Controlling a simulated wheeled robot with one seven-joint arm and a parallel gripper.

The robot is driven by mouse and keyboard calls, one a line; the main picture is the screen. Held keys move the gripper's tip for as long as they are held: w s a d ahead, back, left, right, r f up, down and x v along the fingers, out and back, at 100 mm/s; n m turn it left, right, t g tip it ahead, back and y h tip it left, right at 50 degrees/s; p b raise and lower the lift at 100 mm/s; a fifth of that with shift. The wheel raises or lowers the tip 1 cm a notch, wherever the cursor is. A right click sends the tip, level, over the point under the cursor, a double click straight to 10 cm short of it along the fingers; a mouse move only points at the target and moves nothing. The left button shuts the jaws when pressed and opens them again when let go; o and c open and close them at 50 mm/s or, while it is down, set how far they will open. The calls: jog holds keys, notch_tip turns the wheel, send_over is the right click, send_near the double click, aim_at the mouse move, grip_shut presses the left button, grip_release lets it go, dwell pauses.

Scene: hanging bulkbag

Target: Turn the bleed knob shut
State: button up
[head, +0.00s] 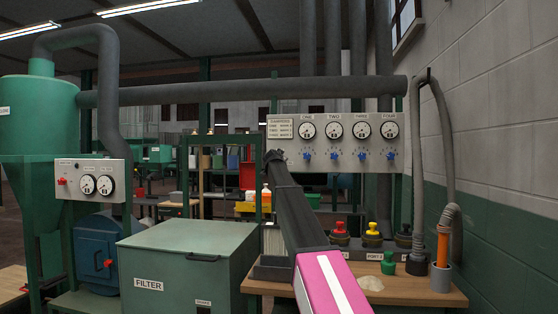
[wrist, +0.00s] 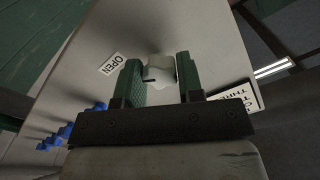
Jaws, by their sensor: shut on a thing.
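A pale grey-white knob (wrist: 158,69), which I take to be the bleed knob, sits on the grey panel face in the wrist view. A short dark mark shows on it. The green fingers of my gripper (wrist: 160,74) are on both sides of it, shut on it. An OPEN label (wrist: 111,64) is on the panel left of the knob. In the head view my gripper (head: 274,157) is at the lower left of the damper panel (head: 349,131); the arm hides the knob there.
Several blue damper knobs (head: 334,156) line the panel under round gauges. A filter box (head: 188,255) stands at lower left. A wooden bench (head: 408,294) with coloured caps (head: 372,231) and a hose (head: 447,110) is at right.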

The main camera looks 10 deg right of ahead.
jog(key=shift+n, duration=0.3)
jog(key=n, duration=2.3)
jog(key=shift+d, duration=0.1)
jog(key=shift+n, duration=0.3)
jog(key=o, duration=0.9)
